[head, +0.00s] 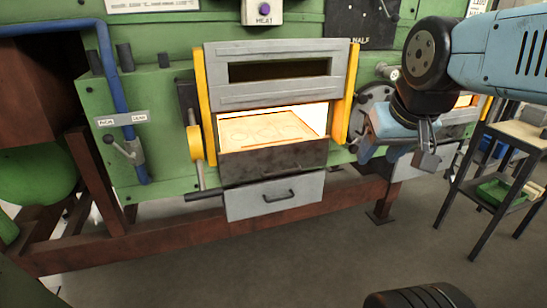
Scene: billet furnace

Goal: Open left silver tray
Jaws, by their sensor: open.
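The left silver tray (290,207) is a grey drawer front below the glowing furnace opening. It has a dark bar handle (279,196) on its face. I cannot tell from this angle whether it sits flush or stands out a little. My gripper (428,150) hangs at the upper right, to the right of the tray and higher in the picture, apart from it. Its jaws are open and I see nothing between them. A second silver tray (425,165) is partly hidden behind my gripper.
The furnace door (270,95) is raised between yellow side posts (203,100). Its glowing chamber (265,128) is open above a dark sill (265,160). A lever (202,194) projects left of the tray. A side table (520,135) stands right.

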